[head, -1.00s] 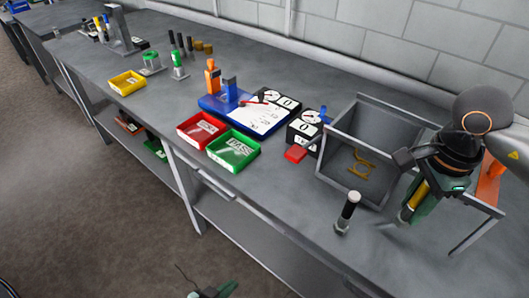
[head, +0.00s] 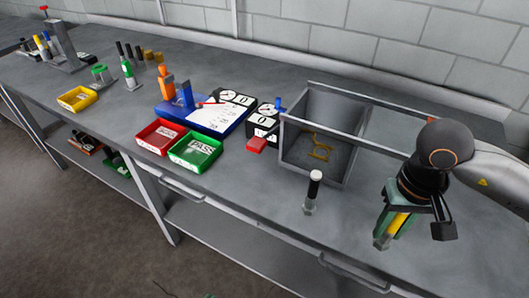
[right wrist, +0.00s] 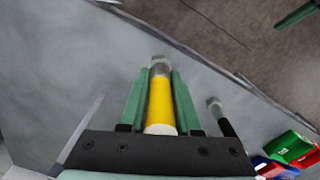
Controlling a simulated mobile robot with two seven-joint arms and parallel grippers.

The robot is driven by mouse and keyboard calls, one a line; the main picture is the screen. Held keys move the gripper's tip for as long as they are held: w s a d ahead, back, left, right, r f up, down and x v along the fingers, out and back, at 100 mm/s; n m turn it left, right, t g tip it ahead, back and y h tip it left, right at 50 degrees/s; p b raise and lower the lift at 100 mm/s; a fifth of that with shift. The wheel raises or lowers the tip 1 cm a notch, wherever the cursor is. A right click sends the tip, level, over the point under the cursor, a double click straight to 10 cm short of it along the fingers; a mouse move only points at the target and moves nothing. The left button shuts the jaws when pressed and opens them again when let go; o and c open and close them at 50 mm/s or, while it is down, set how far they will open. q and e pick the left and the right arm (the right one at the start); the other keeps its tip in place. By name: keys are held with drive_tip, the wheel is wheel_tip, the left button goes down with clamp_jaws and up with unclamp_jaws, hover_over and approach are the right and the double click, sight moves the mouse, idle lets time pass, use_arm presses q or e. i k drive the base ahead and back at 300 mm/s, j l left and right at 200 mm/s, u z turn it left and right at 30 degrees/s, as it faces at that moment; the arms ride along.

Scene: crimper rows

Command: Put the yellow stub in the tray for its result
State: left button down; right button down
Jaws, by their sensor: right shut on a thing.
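My right gripper (head: 390,228) is shut on the yellow stub (head: 398,221), right of the wire-framed grey bin and above the bench. In the right wrist view the yellow stub (right wrist: 158,100) lies between two green fingers, its grey metal end beyond their tips. The green tray (head: 194,149), labelled PASS, stands near the bench's front edge. The red tray (head: 158,136) is beside it on the left; its label is too small to read. A small yellow tray (head: 76,98) stands farther left. A green finger, likely my left gripper (right wrist: 296,13), is cut off in the right wrist view.
The grey bin (head: 285,140) holds yellowish-brown pieces. A black stub with a white top (head: 313,190) stands in front of it. A blue tester (head: 215,125) and a dial box (head: 262,128) with a red pad stand behind the trays. The front right bench is clear.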

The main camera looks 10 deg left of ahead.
sight(197, 154)
drive_tip(key=k+j+u, duration=0.1)
drive_tip(key=k+u, duration=0.25)
drive_tip(key=k, duration=0.2)
drive_tip(key=u, duration=1.25)
drive_tip(key=i+l+u, duration=0.1)
drive_tip(key=l+u, duration=0.15)
drive_tip(key=i+l+u, duration=0.1)
drive_tip(key=l+u, duration=0.15)
drive_tip(key=i+l, duration=0.1)
drive_tip(key=l, duration=0.35)
drive_tip(key=i+l, duration=0.15)
drive_tip(key=l, duration=0.35)
